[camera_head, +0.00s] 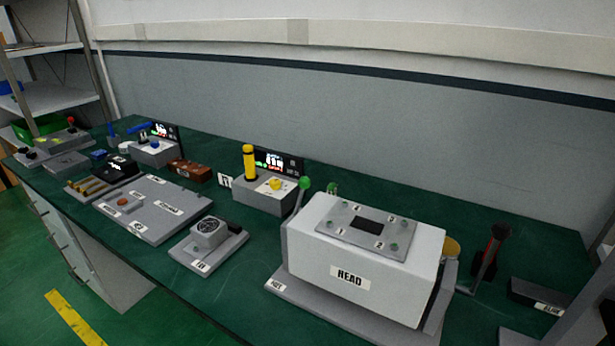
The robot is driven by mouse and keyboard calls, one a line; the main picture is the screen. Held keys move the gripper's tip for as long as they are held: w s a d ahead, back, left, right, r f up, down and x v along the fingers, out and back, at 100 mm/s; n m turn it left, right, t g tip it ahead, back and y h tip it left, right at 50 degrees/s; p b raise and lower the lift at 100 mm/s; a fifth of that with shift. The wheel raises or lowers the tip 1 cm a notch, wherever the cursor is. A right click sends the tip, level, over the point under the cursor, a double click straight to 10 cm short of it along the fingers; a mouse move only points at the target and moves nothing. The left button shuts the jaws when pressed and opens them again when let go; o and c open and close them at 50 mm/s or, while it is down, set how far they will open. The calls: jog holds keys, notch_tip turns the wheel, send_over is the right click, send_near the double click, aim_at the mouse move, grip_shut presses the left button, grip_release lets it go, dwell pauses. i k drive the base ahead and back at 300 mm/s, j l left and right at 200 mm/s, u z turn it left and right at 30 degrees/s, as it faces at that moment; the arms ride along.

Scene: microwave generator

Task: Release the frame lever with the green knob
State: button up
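A large light-grey box labelled HEAD (372,281) stands on a grey base plate (310,304) at the front right of the bench. A thin grey lever with a round green knob (304,183) rises at the box's left rear side. The lever is near upright and leans slightly right; its lower end is partly hidden by the box. A smaller green piece (332,188) shows behind the box's top edge, mostly hidden. A plate with numbered green studs (367,229) lies on top of the box. My gripper is not in view.
A grey control unit with a yellow cylinder (249,162) stands left of the lever. A dial block (208,232) and a flat panel (153,208) lie further left. A black-and-red upright piece (490,252) stands right of the box. The green bench (400,190) is clear behind the box.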

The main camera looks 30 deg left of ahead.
aim_at(305, 182)
jog(key=i+j+u, duration=0.15)
jog(key=j, duration=0.4)
jog(key=i+j+u, duration=0.2)
jog(key=j, duration=0.3)
jog(key=i+j+u, duration=0.15)
jog(key=j, duration=0.35)
jog(key=i+j+u, duration=0.2)
jog(key=j, duration=0.3)
jog(key=i+j+u, duration=0.15)
jog(key=j, duration=0.25)
jog(key=i+j+u, duration=0.15)
jog(key=i+j, duration=0.15)
jog(key=j, duration=0.15)
